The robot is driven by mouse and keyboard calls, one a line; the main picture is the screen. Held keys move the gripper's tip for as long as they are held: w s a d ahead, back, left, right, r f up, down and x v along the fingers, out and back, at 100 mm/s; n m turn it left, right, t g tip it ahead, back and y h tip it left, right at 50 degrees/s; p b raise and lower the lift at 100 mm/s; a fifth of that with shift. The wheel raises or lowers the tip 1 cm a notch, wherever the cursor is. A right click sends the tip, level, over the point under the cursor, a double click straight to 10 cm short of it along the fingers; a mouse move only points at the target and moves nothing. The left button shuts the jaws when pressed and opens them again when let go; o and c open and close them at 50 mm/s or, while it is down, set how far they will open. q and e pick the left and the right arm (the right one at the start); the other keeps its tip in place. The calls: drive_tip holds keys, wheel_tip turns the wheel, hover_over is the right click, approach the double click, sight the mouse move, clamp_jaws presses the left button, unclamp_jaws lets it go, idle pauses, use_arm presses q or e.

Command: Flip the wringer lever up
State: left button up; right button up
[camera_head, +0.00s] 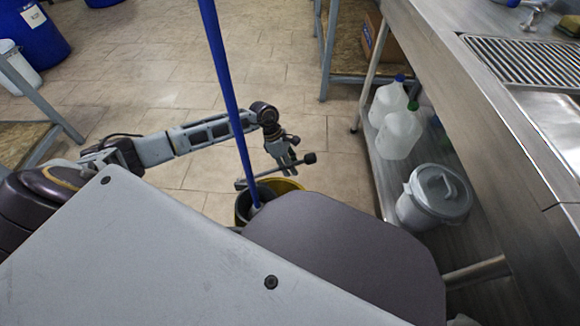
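A yellow mop bucket (287,185) stands on the tiled floor, its lower part hidden behind my own body. A dark grey wringer (247,204) sits in its top. A blue mop handle (228,95) rises from it, leaning toward the upper left. The wringer lever (308,158) looks like a thin grey bar with a dark end, slanting up to the right above the bucket. My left gripper (287,160) points down at the lever, its fingers close to or overlapping the bar. I cannot tell whether they touch it or how far apart they are. My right gripper is out of view.
A metal sink counter (470,90) runs along the right. Its lower shelf (385,180) holds two white jugs (400,133) and a grey lidded bucket (436,196). Blue drums (32,32) stand at the upper left. The floor beyond the arm is open.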

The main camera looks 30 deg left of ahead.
use_arm(q)
drive_tip(key=shift+c, duration=0.3)
clamp_jaws()
idle(0.4)
